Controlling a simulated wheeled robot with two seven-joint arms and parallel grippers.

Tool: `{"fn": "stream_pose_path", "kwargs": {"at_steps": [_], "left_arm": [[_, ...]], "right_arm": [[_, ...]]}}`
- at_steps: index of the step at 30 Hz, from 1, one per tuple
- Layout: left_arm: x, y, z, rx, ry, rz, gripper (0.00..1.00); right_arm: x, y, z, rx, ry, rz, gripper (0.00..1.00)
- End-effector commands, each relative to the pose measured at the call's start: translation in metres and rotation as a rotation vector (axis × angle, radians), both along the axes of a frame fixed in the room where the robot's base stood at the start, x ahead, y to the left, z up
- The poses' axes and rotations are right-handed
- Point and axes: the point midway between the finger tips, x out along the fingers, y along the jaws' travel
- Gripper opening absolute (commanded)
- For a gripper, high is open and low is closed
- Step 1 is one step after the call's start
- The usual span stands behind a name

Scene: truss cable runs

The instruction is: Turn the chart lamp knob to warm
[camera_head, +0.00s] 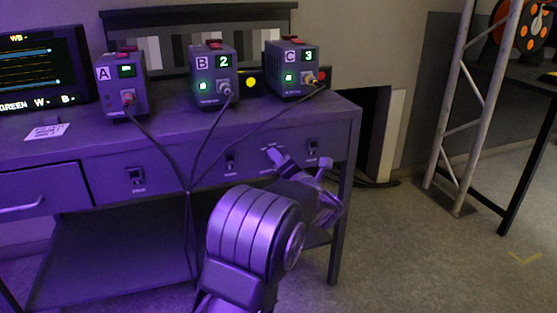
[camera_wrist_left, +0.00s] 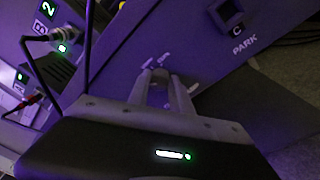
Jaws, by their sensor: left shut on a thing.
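My left gripper (camera_head: 274,156) reaches up to the front panel of the purple-lit desk (camera_head: 215,166), between two dark switches. In the left wrist view its fingertips (camera_wrist_left: 160,74) are shut against the panel, on the chart lamp knob. The knob is hidden between the fingers, so I cannot tell which way it points. Small white print shows just beyond the fingertips, too small to read. My right gripper is not in view.
Three grey boxes, A (camera_head: 123,86), B (camera_head: 212,78) and C (camera_head: 293,71), stand on the desk with cables hanging over its front. A PARK switch (camera_wrist_left: 229,14) sits right of the fingers.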

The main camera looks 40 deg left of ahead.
Motion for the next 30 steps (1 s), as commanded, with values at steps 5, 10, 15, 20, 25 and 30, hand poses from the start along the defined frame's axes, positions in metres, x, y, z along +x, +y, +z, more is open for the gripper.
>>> {"fn": "stream_pose_path", "kwargs": {"at_steps": [5, 10, 15, 20, 25, 30], "left_arm": [[0.0, 0.0, 0.0, 0.036, 0.054, 0.001, 0.0], [0.0, 0.0, 0.0, 0.096, 0.141, 0.001, 0.0], [0.0, 0.0, 0.0, 0.175, 0.254, 0.002, 0.0], [0.0, 0.0, 0.0, 0.258, 0.374, 0.001, 0.0], [0.0, 0.0, -0.001, 0.343, 0.496, 0.0, 0.0], [0.0, 0.0, -0.002, 0.412, 0.594, 0.001, 0.0]], "right_arm": [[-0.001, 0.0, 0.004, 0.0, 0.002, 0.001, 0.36], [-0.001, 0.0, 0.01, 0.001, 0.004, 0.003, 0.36], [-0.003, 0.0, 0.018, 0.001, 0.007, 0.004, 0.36], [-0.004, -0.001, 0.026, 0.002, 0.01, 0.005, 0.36], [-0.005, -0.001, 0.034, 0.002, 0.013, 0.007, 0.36], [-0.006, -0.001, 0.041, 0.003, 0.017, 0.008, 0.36]]}}
